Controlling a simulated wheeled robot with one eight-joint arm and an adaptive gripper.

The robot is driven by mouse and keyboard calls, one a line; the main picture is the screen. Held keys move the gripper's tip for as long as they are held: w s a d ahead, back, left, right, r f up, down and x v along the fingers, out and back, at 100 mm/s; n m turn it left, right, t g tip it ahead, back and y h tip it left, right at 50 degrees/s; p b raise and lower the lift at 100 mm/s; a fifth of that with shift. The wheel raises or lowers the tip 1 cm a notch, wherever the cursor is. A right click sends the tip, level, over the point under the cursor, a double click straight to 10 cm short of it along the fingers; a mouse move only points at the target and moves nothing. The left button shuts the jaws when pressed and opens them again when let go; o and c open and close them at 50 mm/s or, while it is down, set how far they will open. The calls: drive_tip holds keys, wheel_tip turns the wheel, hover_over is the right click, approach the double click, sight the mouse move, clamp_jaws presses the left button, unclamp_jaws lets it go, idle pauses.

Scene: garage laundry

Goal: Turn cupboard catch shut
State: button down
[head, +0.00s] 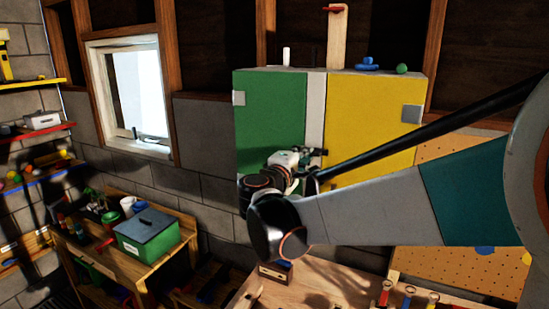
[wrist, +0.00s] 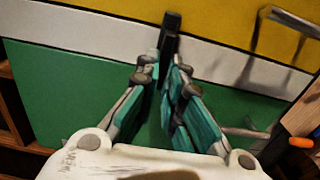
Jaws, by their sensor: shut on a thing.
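The cupboard has a green door (head: 270,115) on the left, a yellow door (head: 370,120) on the right and a pale strip (head: 315,110) between them. Both doors look closed. My gripper (head: 312,160) is in front of the strip's lower part. In the wrist view my gripper (wrist: 168,62) is shut on the dark, narrow catch (wrist: 171,24), which lies across the pale strip towards the yellow door. The fingers hide the catch's lower end and pivot. In the head view my wrist and arm hide most of the catch.
A metal bar handle (wrist: 292,20) stands out from the yellow door, and another (wrist: 245,132) from the green door, both close to my fingers. A workbench (head: 330,290) lies below. A green box (head: 147,236) stands on a bench at left.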

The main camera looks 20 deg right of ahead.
drive_tip(key=c, duration=1.7)
unclamp_jaws()
drive_tip(key=shift+a, duration=0.1)
drive_tip(key=v, duration=1.2)
drive_tip(key=s+d+f+m+g+y+b, duration=0.2)
drive_tip(key=s+f+b, duration=0.25)
drive_tip(key=f, duration=0.55)
drive_tip(key=s+d+f+m+g+y+b, duration=0.25)
drive_tip(key=s+f+b, duration=0.2)
drive_tip(key=f, duration=0.45)
drive_tip(key=s+a+f+m+y+b, duration=0.1)
drive_tip(key=s+a+f+y+b, duration=0.1)
drive_tip(key=f, duration=0.4)
drive_tip(key=s+a+f+m+g+y+b, duration=0.1)
drive_tip(key=s+a+f+m+y+b, duration=0.1)
drive_tip(key=s+f+b, duration=0.3)
drive_tip(key=s+a+f+m+y+b, duration=0.1)
drive_tip(key=s+a+f+y+b, duration=0.2)
drive_tip(key=f, duration=0.6)
drive_tip(key=shift+s+a+f+m+y+b, duration=0.15)
drive_tip(key=shift+s+m+y+b, duration=0.35)
drive_tip(key=shift+b, duration=0.7)
